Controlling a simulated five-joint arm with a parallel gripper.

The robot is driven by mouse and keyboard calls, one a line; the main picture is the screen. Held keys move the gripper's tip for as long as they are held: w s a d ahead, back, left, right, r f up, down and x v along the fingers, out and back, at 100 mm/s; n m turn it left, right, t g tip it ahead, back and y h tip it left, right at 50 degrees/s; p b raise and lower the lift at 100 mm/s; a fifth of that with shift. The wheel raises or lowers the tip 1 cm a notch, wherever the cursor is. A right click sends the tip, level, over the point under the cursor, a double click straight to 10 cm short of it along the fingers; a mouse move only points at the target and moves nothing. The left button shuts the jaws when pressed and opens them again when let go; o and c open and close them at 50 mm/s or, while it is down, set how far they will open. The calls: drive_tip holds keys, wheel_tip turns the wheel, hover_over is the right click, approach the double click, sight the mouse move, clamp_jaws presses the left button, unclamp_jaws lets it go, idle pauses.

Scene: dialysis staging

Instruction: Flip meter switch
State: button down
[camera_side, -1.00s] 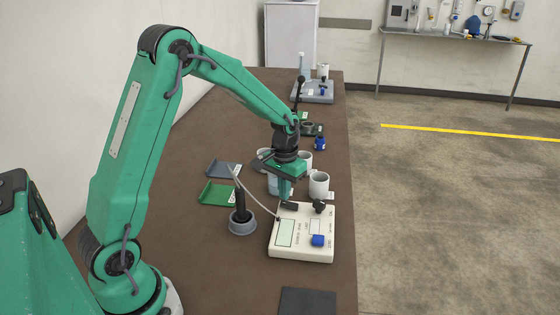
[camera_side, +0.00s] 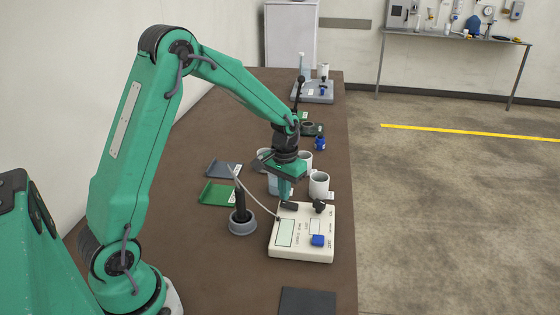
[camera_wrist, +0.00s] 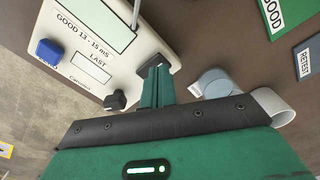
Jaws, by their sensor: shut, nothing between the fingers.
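The cream meter (camera_side: 290,250) lies flat on the brown table, with a pale display (camera_side: 285,232), a blue square part (camera_side: 317,240) and a black knob (camera_side: 319,206). A black block that looks like a switch (camera_side: 289,206) sits at its far edge. The switch also shows in the wrist view (camera_wrist: 158,63), just beyond my fingertips. My gripper (camera_side: 285,196) points down at that far edge, its green fingers shut and empty. The fingertips (camera_wrist: 155,75) are at or very near the switch; I cannot tell whether they touch it. The switch's setting is unclear.
A black probe stands in a grey round holder (camera_side: 242,227) left of the meter, with a pale cable. White cups (camera_side: 319,187) stand behind the meter. Green (camera_side: 214,195) and grey-blue (camera_side: 222,169) trays lie left. A dark pad (camera_side: 307,302) lies in front.

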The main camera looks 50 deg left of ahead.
sight(284, 204)
drive_tip(key=shift+f, duration=1)
idle(0.8)
drive_tip(key=shift+r, duration=3.55)
drive_tip(key=s+d+r+m+t, duration=0.1)
drive_tip(key=s+d+r+t, duration=0.3)
drive_tip(key=s+r, duration=0.6)
drive_tip(key=s+d+r+m+t, duration=0.1)
drive_tip(key=s+d+r+m, duration=0.1)
drive_tip(key=s, duration=0.9)
drive_tip(key=d+r, duration=0.1)
drive_tip(key=d, duration=0.1)
drive_tip(key=shift+s+d+t, duration=0.15)
drive_tip(key=shift+d+t, duration=0.15)
